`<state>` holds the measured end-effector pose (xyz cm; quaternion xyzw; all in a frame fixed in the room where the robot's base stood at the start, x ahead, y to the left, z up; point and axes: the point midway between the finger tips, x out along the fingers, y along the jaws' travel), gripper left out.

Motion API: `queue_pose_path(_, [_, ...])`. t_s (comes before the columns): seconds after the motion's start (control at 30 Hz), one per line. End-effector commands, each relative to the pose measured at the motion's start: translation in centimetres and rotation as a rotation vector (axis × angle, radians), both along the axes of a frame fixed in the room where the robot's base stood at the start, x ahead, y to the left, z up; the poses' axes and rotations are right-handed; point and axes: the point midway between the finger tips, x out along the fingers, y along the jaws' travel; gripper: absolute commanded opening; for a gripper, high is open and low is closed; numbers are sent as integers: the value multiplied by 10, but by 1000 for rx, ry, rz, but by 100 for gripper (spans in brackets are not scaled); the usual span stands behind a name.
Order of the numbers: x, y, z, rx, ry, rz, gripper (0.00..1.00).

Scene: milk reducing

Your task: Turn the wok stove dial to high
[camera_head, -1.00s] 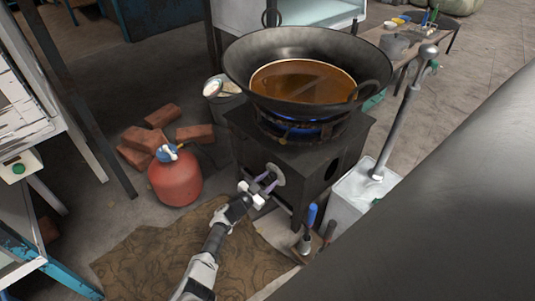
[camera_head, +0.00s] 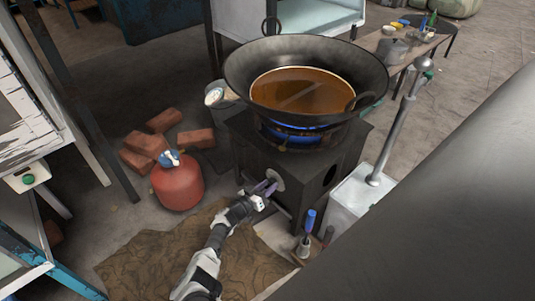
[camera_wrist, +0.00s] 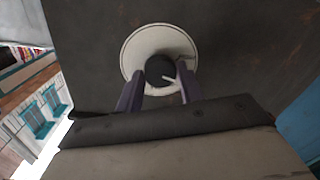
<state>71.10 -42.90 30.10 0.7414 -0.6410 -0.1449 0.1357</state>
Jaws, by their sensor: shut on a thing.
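The wok stove (camera_head: 292,175) is a dark box with a blue flame under a large black wok (camera_head: 345,62) of amber liquid. Its dial is a dark round knob with a light pointer on a pale round plate (camera_head: 279,179) on the stove front. In the wrist view the dial (camera_wrist: 160,68) sits between my fingertips, with the pointer aimed toward the lower right. My gripper (camera_head: 268,187) reaches the stove front, and its purple fingers (camera_wrist: 160,90) are closed on either side of the knob. The contact points are partly hidden.
A red gas cylinder (camera_head: 178,185) and several bricks (camera_head: 150,140) are on the floor to the left. A pale canister with a metal pump (camera_head: 357,197) stands right of the stove. A blue-handled tool (camera_head: 309,222) stands near the stove's front corner. A brown mat (camera_head: 165,260) lies in front.

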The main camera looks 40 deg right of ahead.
Motion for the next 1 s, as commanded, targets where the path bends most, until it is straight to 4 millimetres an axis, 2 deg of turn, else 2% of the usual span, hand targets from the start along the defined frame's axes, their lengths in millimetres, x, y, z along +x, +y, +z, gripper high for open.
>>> queue_pose_path(0.6, [1, 0, 0, -41, 556, -1, 14])
queue_pose_path(1.0, [1, 1, 0, -59, 757, -1, 14])
